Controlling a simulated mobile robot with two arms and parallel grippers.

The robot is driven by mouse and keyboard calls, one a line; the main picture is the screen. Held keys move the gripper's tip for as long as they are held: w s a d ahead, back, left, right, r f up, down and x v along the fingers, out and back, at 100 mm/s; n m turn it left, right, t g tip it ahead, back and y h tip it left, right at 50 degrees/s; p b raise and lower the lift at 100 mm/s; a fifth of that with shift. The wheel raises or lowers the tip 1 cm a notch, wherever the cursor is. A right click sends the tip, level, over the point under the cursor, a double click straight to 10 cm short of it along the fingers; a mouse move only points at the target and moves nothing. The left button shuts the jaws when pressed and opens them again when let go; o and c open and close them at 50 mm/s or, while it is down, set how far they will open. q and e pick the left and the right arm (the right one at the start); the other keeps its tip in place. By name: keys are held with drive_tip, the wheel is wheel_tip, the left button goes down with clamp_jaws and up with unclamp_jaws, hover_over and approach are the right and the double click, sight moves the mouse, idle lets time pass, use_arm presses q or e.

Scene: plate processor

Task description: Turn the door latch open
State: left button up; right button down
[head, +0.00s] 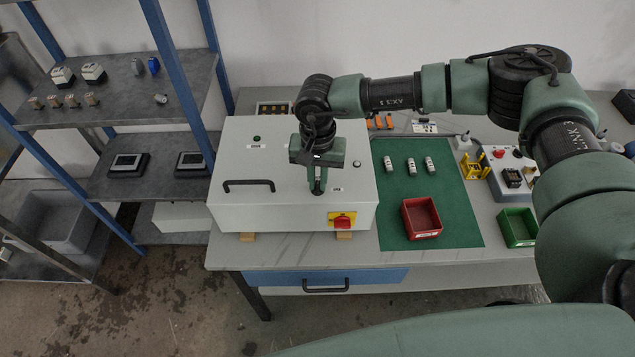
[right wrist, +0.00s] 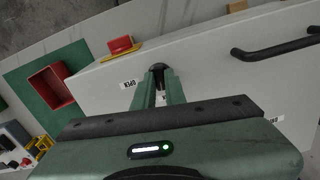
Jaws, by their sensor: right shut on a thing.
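The grey cabinet (head: 235,165) lies on the table with its door face up. The door latch, a small dark knob (right wrist: 157,68), shows between my right fingertips in the right wrist view. An "OPEN" label (right wrist: 128,84) sits beside it. My right gripper (head: 318,190) points down at the door and is shut on the latch; it also shows in the right wrist view (right wrist: 158,84). In the head view the gripper hides the latch. The latch's exact angle cannot be told. The door looks closed. My left gripper is not in view.
A green mat (head: 400,225) with a red bin (head: 422,218) lies to the right. A shelf (head: 150,185) stands at left.

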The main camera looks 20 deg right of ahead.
sight(318, 185)
drive_tip(key=m+b, duration=0.5)
drive_tip(key=b, duration=0.2)
drive_tip(key=m+b, duration=0.6)
drive_tip(key=shift+f+m+b, duration=0.2)
drive_tip(key=shift+m+b, duration=0.1)
drive_tip(key=shift+b, duration=0.1)
drive_tip(key=shift+r+m+b, duration=0.15)
drive_tip(key=shift+m+b, duration=0.8)
drive_tip(key=shift+m, duration=0.2)
drive_tip(key=shift+r+m+b, duration=0.1)
drive_tip(key=shift+m+b, duration=0.8)
drive_tip(key=shift+m, duration=0.25)
drive_tip(key=c, duration=1.5)
unclamp_jaws()
drive_tip(key=shift+o, duration=0.2)
drive_tip(key=shift+r, duration=0.15)
wheel_tip(318, 185, up, 8)
drive_tip(key=shift+f+b, duration=0.2)
drive_tip(key=shift+b, duration=0.5)
